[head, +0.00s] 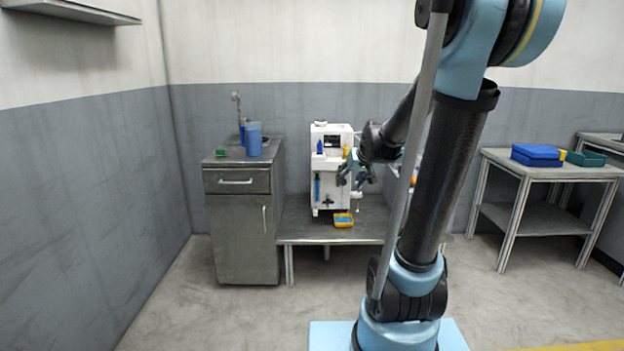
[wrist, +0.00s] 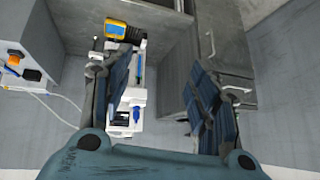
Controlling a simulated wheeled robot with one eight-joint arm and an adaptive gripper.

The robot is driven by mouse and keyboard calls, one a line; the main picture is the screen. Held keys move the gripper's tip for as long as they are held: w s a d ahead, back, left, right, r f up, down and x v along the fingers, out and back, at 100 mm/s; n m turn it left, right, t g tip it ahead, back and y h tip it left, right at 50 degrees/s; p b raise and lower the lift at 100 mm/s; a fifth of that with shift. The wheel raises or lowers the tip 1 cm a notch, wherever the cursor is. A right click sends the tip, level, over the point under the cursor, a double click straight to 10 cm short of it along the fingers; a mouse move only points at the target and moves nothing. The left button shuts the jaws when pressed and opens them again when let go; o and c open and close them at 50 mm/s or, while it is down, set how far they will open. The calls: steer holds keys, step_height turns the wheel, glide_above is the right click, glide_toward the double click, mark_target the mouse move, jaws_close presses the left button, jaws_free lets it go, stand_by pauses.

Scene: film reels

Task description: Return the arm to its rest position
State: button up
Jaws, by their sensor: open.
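My gripper (head: 356,178) is in front of the white machine (head: 330,140) in the head view, at the end of my blue and black arm. In the wrist view my gripper (wrist: 165,95) has its two fingers wide apart, with nothing held between them. The white machine also shows in the wrist view (wrist: 138,97), behind and beside the left finger. Whether my gripper touches the machine cannot be told.
A grey cabinet (head: 242,225) stands left of the low table, with blue containers (head: 253,140) and a small green item (head: 220,153) on top. At the right, a table (head: 510,160) holds a blue case (head: 537,154). A wall shelf (head: 70,10) is at upper left. The floor at left front is clear.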

steer(key=s+d+f+g+h, duration=0.1)
steer(key=s+f, duration=0.4)
steer(key=s, duration=1)
steer(key=s+d+f+m+g+h, duration=0.1)
steer(key=s+d+f+g, duration=0.3)
steer(key=s, duration=1.2)
steer(key=shift+s+d+f+h, duration=0.25)
steer(key=shift+f+h, duration=0.15)
steer(key=shift+f, duration=0.2)
steer(key=shift+w, duration=0.1)
steer(key=shift+w+f+g, duration=0.2)
steer(key=shift+w+g, duration=0.1)
steer(key=shift+w, duration=0.15)
